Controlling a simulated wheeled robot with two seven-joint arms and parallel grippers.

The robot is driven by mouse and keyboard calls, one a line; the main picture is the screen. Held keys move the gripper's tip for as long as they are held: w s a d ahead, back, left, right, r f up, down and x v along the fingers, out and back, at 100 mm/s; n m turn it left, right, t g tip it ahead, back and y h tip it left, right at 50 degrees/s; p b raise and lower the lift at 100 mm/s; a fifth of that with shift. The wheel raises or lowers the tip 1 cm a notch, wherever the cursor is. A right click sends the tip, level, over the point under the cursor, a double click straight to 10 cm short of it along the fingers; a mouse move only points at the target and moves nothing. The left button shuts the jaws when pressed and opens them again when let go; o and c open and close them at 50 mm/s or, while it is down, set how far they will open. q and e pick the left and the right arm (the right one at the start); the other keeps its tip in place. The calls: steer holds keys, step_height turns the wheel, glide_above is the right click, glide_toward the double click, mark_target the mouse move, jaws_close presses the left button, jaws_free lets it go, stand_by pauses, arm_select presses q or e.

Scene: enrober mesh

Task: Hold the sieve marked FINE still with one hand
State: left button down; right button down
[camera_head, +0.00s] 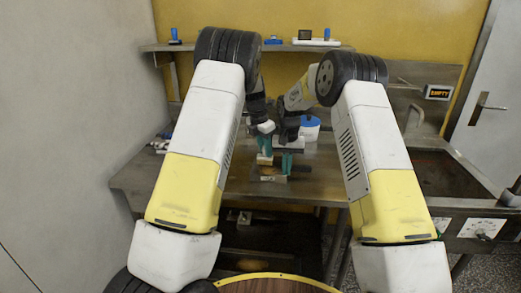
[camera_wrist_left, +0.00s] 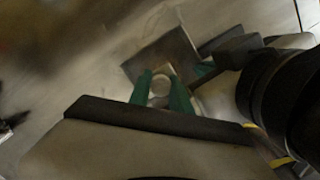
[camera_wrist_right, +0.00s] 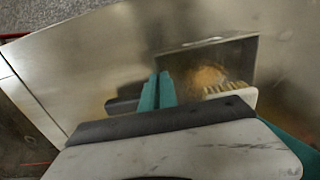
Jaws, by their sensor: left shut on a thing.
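My left gripper (camera_head: 266,147) is above the metal table, pointing down. In the left wrist view its green fingers (camera_wrist_left: 160,90) are shut on a pale round knob (camera_wrist_left: 161,83). A dark square plate (camera_wrist_left: 165,55) lies just beyond the knob; whether they join is unclear. No FINE mark is readable. My right gripper (camera_head: 287,161) is lower and close by. Its green fingers (camera_wrist_right: 157,92) are nearly together; I cannot tell whether anything thin is between them. A pale brush (camera_wrist_right: 232,92) with bristles is right of them. Beyond it is a flat metal frame (camera_wrist_right: 208,45) with a brownish patch inside.
The metal table (camera_head: 323,178) has bare room at right. A white tub with blue (camera_head: 310,125) stands behind the grippers. A shelf (camera_head: 270,47) with small items runs along the yellow wall. An EMPTY sign (camera_head: 438,92) hangs at right. Small items (camera_head: 160,143) lie at left.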

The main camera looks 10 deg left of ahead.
mark_target(259, 155)
arm_select(q)
steer(key=shift+d+r, duration=0.15)
steer(key=shift+d, duration=2.15)
steer(key=shift+w+a+r, duration=0.1)
steer(key=shift+a+r, duration=0.2)
steer(key=shift+a, duration=0.65)
steer(key=shift+a+r, duration=0.25)
steer(key=shift+a, duration=0.7)
steer(key=shift+a+f, duration=0.2)
steer(key=shift+a, duration=1.3)
steer(key=d+v, duration=0.1)
steer(key=v, duration=0.5)
steer(key=shift+w, duration=0.3)
steer(key=shift+a+r, duration=0.1)
steer(key=shift+a, duration=0.1)
steer(key=v, duration=0.2)
steer(key=shift+w+d+r, duration=0.15)
steer(key=shift+r, duration=0.3)
